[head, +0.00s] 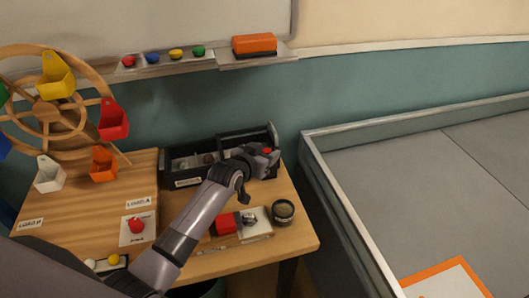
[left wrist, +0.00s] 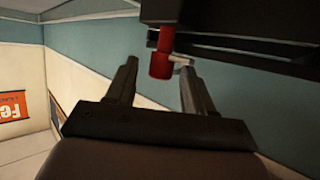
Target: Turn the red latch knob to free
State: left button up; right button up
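A small red knob (left wrist: 160,58) with a pale pin beside it shows in the left wrist view, by a black box (left wrist: 240,28). In the head view a bit of red (head: 267,151) shows by my left gripper (head: 264,161), at the right end of the black open toolbox (head: 181,182). My left gripper's fingers (left wrist: 158,65) are apart, on either side of the red knob; contact is not clear. Another round red knob (head: 136,225) sits on a white plate on the wooden board. I cannot read which is labelled latch. My right gripper is not in view.
The board carries a wooden wheel (head: 46,114) with coloured buckets. A red block (head: 227,223) and a dark round tin (head: 283,211) lie near my forearm. A grey walled table (head: 430,175) stands at right. An orange eraser (head: 254,45) rests on the ledge.

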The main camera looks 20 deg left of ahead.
pick_arm(q)
jog(key=v, duration=0.7)
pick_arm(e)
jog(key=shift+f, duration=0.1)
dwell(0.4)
pick_arm(q)
jog(key=shift+s, duration=0.1)
